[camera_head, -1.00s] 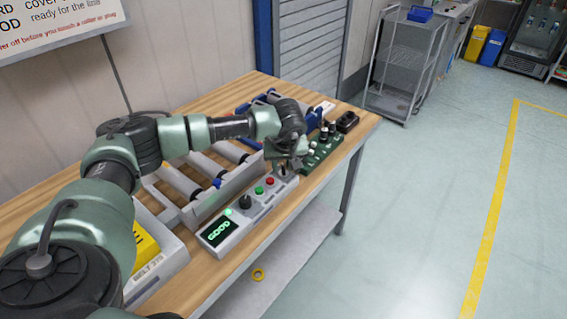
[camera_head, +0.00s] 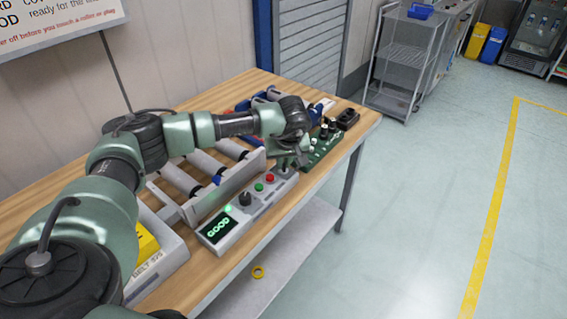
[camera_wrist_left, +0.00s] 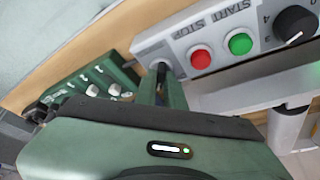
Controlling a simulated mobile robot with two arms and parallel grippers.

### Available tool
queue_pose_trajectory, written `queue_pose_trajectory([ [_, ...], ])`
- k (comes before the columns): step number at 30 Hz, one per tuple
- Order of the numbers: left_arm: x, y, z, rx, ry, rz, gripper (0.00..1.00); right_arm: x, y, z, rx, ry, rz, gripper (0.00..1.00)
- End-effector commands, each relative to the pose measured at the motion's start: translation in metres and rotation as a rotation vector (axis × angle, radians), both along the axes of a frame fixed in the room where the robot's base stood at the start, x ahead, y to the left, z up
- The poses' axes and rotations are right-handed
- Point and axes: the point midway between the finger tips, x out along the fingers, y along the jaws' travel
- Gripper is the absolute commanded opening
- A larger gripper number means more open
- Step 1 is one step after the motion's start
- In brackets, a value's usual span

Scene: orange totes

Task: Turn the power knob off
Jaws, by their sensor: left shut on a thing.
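The grey control box (camera_head: 262,205) lies along the front of the wooden table. It has a lit GOOD display (camera_head: 217,227), a black dial (camera_head: 245,198), a green START button (camera_wrist_left: 240,44) and a red STOP button (camera_wrist_left: 200,57). My left gripper (camera_head: 288,164) is at the box's far end, past the red button. In the left wrist view its fingers (camera_wrist_left: 158,78) are shut around the power knob at that end. The knob itself is mostly hidden between the fingers, so its setting cannot be read. My right gripper is in neither view.
A roller conveyor (camera_head: 180,178) with a metal side rail runs just behind the box. A green panel with knobs (camera_head: 325,145) stands close beyond my gripper, with a black block (camera_head: 347,118) behind it. The floor to the right is clear.

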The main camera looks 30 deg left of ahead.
Motion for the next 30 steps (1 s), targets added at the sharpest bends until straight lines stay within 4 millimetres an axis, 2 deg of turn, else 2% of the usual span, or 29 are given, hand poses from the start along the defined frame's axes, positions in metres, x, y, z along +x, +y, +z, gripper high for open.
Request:
queue_pose_trajectory([
  [12,0.003,-0.002,-0.001,-0.002,-0.002,0.359,0.00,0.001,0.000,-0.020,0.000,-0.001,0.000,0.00],
  [30,0.007,-0.002,0.001,0.001,-0.003,0.932,0.00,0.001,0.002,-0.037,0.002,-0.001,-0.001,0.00],
])
